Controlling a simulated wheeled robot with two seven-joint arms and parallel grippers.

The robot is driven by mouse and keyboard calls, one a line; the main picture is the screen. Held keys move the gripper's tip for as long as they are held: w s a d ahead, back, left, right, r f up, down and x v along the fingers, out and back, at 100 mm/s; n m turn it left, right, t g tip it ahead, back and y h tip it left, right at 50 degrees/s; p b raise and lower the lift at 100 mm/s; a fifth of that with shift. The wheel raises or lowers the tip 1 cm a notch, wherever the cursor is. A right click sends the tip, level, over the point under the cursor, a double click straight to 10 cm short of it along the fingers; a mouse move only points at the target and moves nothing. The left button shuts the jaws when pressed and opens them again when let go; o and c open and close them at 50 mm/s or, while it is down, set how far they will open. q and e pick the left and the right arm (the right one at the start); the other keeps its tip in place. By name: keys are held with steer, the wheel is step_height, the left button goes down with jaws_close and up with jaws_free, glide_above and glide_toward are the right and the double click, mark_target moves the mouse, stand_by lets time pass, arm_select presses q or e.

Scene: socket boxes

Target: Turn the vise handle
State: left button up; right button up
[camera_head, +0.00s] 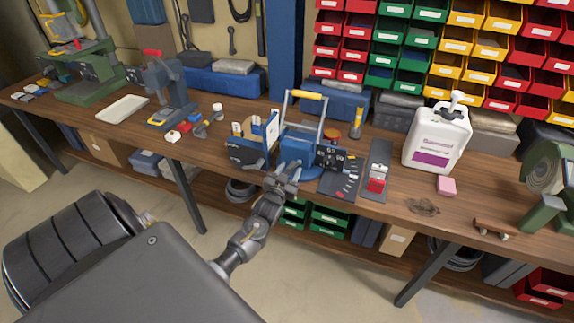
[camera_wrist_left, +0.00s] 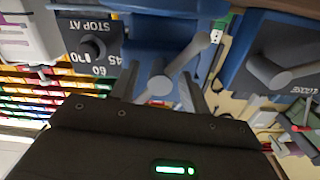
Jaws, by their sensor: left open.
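The blue vise (camera_head: 296,146) stands at the front edge of the workbench, in the middle of the head view. Its grey handle (camera_wrist_left: 182,64) shows in the left wrist view as a slanted bar with rounded ends. My left gripper (camera_head: 283,181) is at the front of the vise. In the wrist view its open fingers (camera_wrist_left: 158,88) stand on either side of the handle's lower end. I cannot tell whether they touch it. A black dial plate (camera_head: 331,158) is beside the vise; in the wrist view the plate (camera_wrist_left: 88,46) appears upside down, reading "STOP AT". My right gripper is not in view.
Right of the vise are a grey tray with a red item (camera_head: 376,183), a white jug (camera_head: 437,138) and a pink block (camera_head: 446,185). A blue upright panel (camera_head: 272,132) is close on the left. The wooden bench (camera_head: 217,152) has some bare room further left.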

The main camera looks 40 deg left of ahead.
arm_select(q)
steer(key=b+v, duration=0.2)
steer(key=v, duration=0.8)
steer(key=shift+s+d, duration=0.2)
steer(key=shift+s, duration=0.15)
